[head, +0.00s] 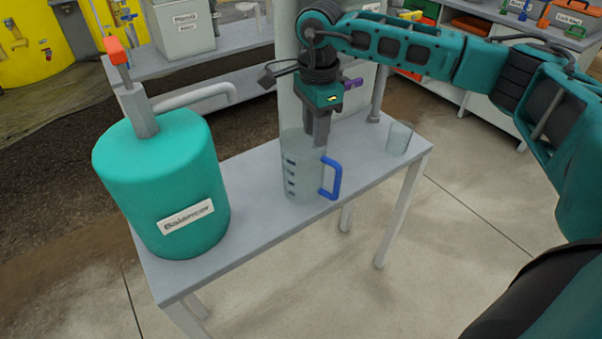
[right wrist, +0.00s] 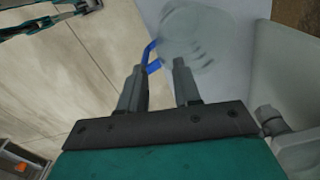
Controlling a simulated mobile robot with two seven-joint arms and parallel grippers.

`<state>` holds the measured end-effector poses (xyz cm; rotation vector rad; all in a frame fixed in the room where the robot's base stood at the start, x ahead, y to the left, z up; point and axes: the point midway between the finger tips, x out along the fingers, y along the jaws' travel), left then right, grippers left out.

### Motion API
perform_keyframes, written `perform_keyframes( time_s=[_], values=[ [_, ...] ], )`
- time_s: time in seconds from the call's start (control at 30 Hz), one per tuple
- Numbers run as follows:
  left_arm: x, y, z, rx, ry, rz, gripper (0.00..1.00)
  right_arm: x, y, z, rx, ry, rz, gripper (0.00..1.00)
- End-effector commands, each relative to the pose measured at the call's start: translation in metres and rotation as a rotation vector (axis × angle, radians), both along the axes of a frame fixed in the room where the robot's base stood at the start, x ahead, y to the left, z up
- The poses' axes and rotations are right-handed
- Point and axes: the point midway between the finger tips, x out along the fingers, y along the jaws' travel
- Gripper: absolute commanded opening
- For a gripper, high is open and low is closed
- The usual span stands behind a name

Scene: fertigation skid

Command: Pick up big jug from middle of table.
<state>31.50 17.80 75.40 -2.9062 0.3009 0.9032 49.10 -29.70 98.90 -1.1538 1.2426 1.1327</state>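The big jug (head: 301,170) is clear, with dark measuring marks and a blue handle (head: 331,178) on its right side. It stands upright at the middle of the grey table (head: 255,232). My right gripper (head: 318,140) points down over the jug, its fingertips overlapping the jug's upper part in the head view. In the right wrist view, the gripper (right wrist: 157,68) has its two fingers apart with nothing clasped between them. The jug (right wrist: 190,35) shows beyond the fingertips there, and the blue handle (right wrist: 152,54) shows near the left finger. My left gripper is not in view.
A large teal tank (head: 160,180) with a label, red-topped valve and grey spout stands on the table's left part. A small clear beaker (head: 399,138) stands near the right end. A tall pale cylinder (head: 296,95) rises behind the jug.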

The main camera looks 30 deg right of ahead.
Motion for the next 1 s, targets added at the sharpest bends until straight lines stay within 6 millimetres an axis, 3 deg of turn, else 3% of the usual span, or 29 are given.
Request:
perform_keyframes(
  time_s=[0.3, 0.57, 0.8, 1.0],
  values=[
    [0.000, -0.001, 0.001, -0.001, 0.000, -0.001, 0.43, 0.000, 0.000, -0.058, 0.001, 0.005, 0.001, 0.33],
    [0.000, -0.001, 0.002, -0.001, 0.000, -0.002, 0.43, 0.000, -0.001, -0.079, 0.001, 0.005, 0.001, 0.33],
    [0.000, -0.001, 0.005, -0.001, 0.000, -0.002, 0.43, 0.000, -0.003, -0.114, 0.002, 0.005, 0.001, 0.33],
    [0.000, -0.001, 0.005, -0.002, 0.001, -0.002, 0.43, 0.000, -0.003, -0.123, 0.003, 0.003, 0.001, 0.33]
  ],
)
